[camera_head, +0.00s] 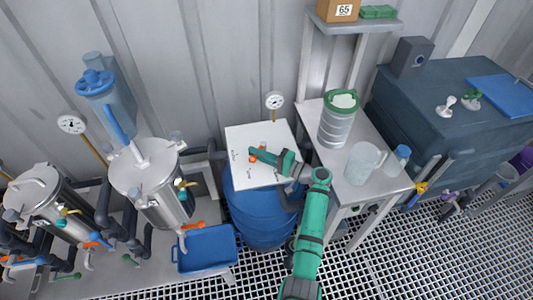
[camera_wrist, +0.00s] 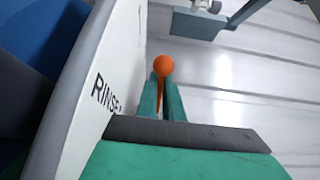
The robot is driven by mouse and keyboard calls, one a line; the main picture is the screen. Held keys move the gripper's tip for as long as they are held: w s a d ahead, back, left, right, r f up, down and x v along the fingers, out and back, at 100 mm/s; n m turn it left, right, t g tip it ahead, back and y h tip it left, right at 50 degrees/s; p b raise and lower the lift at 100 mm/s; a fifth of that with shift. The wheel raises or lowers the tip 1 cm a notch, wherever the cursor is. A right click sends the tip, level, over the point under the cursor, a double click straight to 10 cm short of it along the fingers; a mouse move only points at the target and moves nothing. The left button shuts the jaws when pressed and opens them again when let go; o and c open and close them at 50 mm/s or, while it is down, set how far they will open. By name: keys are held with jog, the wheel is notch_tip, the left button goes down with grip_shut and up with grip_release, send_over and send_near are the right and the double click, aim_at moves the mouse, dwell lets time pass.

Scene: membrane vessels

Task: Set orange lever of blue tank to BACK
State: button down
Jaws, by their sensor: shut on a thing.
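The blue tank (camera_head: 258,225) stands at the centre of the head view, with a white panel (camera_head: 240,140) on top. The orange lever (camera_head: 253,158) on that panel is mostly covered by my gripper (camera_head: 256,152). In the wrist view the lever's round orange knob (camera_wrist: 163,65) and thin shaft sit between the two green fingers of my gripper (camera_wrist: 162,88), which is shut on it. The white panel (camera_wrist: 100,70) runs along the left there, with black lettering reading "RINSE", partly cut off. I cannot read any BACK mark.
A grey table (camera_head: 395,185) with a green-lidded container (camera_head: 337,120) and a clear jug (camera_head: 362,163) stands right of the tank. Steel vessels (camera_head: 150,180) and a blue tray (camera_head: 206,249) are at left. A gauge (camera_head: 274,101) rises behind the panel.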

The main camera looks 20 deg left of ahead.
dwell(0.5)
jog(key=c, duration=1.9)
grip_release()
jog(key=shift+d, duration=0.1)
jog(key=s+d, duration=0.1)
jog(key=d, duration=0.9)
jog(key=shift+s+d, duration=0.15)
jog(key=shift+d, duration=0.2)
